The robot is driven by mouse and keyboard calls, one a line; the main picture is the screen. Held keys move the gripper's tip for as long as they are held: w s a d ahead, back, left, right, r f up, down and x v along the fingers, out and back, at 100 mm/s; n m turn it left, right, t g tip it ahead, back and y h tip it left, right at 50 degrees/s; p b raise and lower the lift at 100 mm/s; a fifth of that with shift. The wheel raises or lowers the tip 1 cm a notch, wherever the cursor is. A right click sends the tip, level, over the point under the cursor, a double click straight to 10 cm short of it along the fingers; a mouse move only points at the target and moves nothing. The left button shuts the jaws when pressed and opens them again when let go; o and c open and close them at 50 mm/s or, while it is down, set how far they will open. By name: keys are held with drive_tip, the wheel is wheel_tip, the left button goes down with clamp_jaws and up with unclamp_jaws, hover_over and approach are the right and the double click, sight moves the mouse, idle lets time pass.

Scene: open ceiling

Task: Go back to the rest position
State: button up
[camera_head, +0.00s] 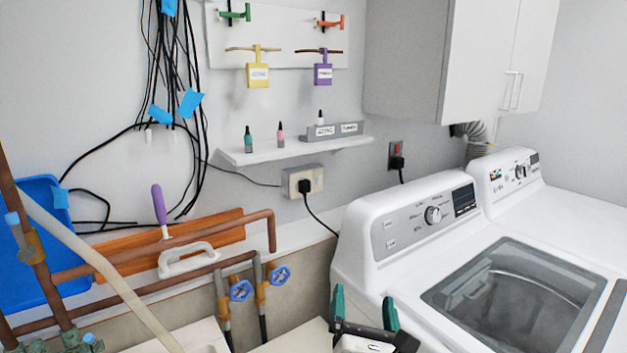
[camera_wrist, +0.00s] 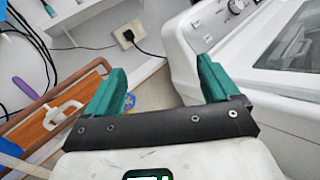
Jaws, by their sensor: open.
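My gripper (camera_head: 364,307) shows at the bottom of the head view, in front of the white washing machine's left front corner. Its two green fingers stand apart with nothing between them. In the wrist view my gripper (camera_wrist: 160,85) also shows open and empty, with the floor-side gap and wall behind it. No object is held.
A washing machine (camera_head: 405,190) and a second white machine (camera_head: 560,205) stand at the right. Copper pipes (camera_head: 160,250) with blue-handled valves (camera_head: 241,290) run at the lower left. A shelf (camera_head: 290,150) with small bottles and a grey cabinet (camera_head: 405,60) are on the wall. Black cables hang at left.

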drive_tip(key=s+d+f+m+g+h, duration=0.2)
drive_tip(key=s+d+f+m+g, duration=0.4)
drive_tip(key=f+m, duration=0.25)
drive_tip(key=s+d+f+m+g+h, duration=0.1)
drive_tip(key=s+d+f+m+g, duration=0.2)
drive_tip(key=s+d+f+m, duration=0.55)
drive_tip(key=s+d+f+m+g+y, duration=0.1)
drive_tip(key=s+f+m+g, duration=0.2)
drive_tip(key=s+m, duration=0.2)
drive_tip(key=s+d+f+m+g+y, duration=0.1)
drive_tip(key=s+m, duration=0.4)
drive_tip(key=s, duration=0.5)
drive_tip(key=s+d+f+m+g+y, duration=0.2)
drive_tip(key=s+f+m+g, duration=0.3)
drive_tip(key=s, duration=0.3)
drive_tip(key=shift+s+f+g+y, duration=0.3)
drive_tip(key=shift+f, duration=0.25)
